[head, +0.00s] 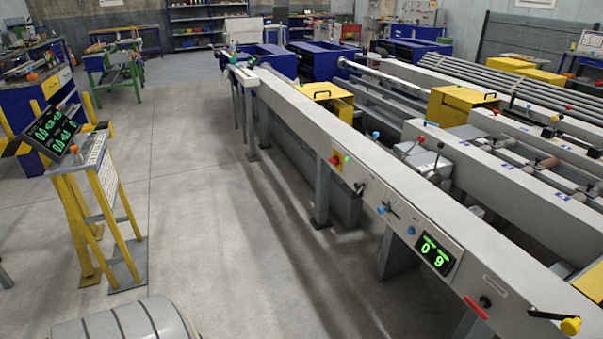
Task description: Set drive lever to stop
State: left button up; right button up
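The long grey runout table (300,120) runs from the back middle to the lower right. Farther right are a dial (393,211), a green display (435,253) and a black knob (485,301). A black handle with a yellow knob (570,326) sticks out at the lower right. Which of these is the drive lever I cannot tell; the labels are too small to read. Neither gripper is in view.
A yellow-legged stand (106,195) with a tilted green-digit display (50,132) stands at the left. Bare concrete floor (215,190) lies between it and the table. Table legs (320,185) stand under the beam. Blue workbenches and shelves (205,30) are at the back.

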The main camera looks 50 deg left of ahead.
aim_at(359, 187)
jog(key=u, duration=1.2)
